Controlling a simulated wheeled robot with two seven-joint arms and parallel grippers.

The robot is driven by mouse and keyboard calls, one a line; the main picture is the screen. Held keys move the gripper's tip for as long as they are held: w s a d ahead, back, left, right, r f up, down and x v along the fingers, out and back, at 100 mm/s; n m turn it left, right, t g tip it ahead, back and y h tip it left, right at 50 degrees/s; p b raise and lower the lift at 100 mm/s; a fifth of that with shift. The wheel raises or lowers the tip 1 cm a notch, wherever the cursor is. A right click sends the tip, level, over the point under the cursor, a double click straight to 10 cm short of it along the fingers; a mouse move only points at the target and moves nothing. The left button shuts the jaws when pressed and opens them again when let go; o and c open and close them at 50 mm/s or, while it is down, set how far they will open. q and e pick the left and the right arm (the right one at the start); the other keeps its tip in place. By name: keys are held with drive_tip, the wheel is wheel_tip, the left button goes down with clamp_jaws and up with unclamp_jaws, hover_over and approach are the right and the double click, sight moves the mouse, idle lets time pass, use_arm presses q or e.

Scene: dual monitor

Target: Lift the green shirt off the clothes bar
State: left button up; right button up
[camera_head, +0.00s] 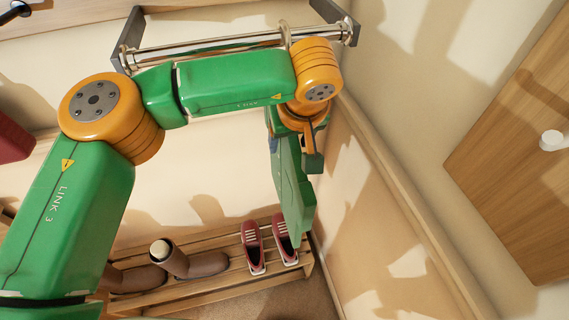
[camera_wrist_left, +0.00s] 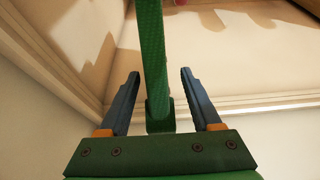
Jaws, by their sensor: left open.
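The clothes bar (camera_head: 215,46) is a shiny metal rail between dark brackets at the top of the head view. The green shirt (camera_head: 294,195) hangs below the bar's right end, seen nearly edge-on and partly hidden by my left arm. In the left wrist view the shirt (camera_wrist_left: 153,50) is a narrow green textured strip. It runs between the two fingers of my left gripper (camera_wrist_left: 160,74), which are open with a gap on each side. In the head view my wrist is at the shirt's upper part, and the fingertips are hard to make out. My right gripper is not seen.
A slatted wooden shoe rack (camera_head: 210,288) stands below with brown boots (camera_head: 195,264) and red shoes (camera_head: 252,247). A wall corner is close to the shirt's right. A wooden panel (camera_head: 520,150) with a white knob is at the right; a dark red thing (camera_head: 12,138) is at the left edge.

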use_arm(q)
drive_tip(key=shift+w+a+f, duration=0.15)
drive_tip(key=shift+w+f, duration=0.55)
drive_tip(key=shift+f, duration=0.25)
drive_tip(key=shift+s+r, duration=0.1)
drive_tip(key=shift+s, duration=0.05)
clamp_jaws()
idle(0.5)
